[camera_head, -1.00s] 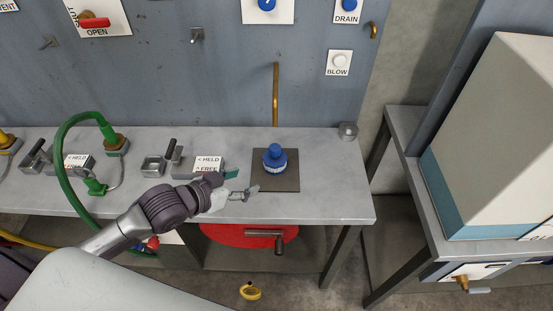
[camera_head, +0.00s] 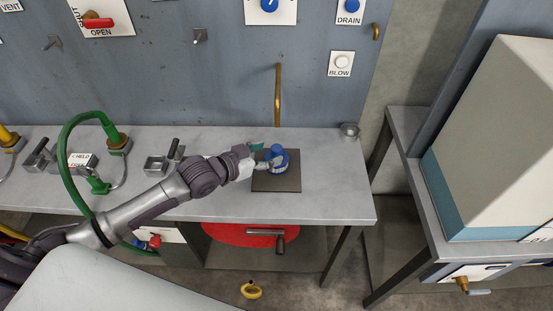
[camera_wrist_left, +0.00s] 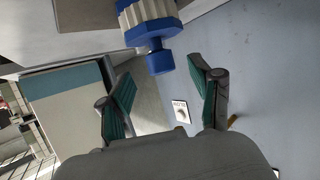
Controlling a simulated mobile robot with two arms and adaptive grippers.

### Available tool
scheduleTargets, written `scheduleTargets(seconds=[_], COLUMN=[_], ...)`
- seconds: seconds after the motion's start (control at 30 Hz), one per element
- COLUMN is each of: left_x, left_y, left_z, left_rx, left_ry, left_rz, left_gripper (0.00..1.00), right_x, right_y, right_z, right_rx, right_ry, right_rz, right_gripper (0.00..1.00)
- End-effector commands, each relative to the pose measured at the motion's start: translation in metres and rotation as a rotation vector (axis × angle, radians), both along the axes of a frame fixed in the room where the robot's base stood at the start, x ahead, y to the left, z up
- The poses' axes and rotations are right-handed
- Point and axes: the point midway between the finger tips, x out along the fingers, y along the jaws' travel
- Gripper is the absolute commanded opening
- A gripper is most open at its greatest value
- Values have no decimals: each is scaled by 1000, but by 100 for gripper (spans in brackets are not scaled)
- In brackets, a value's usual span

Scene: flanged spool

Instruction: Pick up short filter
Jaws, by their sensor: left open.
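The short filter (camera_head: 278,161) is a blue piece with a pale ribbed band and a narrower blue top. It stands upright on a dark square mat (camera_head: 287,184) on the grey bench. My left gripper (camera_head: 264,156) reaches it from the left and is open. In the left wrist view the filter (camera_wrist_left: 150,25) shows at the top, with its blue knob pointing between the two green-padded fingers of my left gripper (camera_wrist_left: 163,92). The knob lies a little beyond the fingertips. In the head view my gripper partly covers the filter's left side. My right gripper is not in view.
The bench (camera_head: 330,202) is clear to the right of the mat. A brass pipe (camera_head: 278,95) rises behind it, and a small metal cup (camera_head: 350,130) sits at the back right corner. A green hose (camera_head: 65,165) and metal clamps (camera_head: 163,163) stand to the left.

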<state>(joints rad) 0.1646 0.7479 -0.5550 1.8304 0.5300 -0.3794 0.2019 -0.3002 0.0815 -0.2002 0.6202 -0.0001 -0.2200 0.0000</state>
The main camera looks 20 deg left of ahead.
Motion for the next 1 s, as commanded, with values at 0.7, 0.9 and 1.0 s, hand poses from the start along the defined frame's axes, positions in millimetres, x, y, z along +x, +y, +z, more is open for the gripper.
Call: scheduleTargets(seconds=[0.7,0.9,1.0], left_x=[36,36,36], left_y=[-19,-19,-19], left_z=[-16,-16,-16], left_rx=[0,0,-1], left_ry=[-1,-1,-2], left_rz=[0,0,0], left_gripper=[44,11,0], right_x=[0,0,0], right_y=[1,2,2], right_z=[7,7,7], right_rx=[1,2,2], right_ry=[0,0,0], right_rz=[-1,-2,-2], right_gripper=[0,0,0])
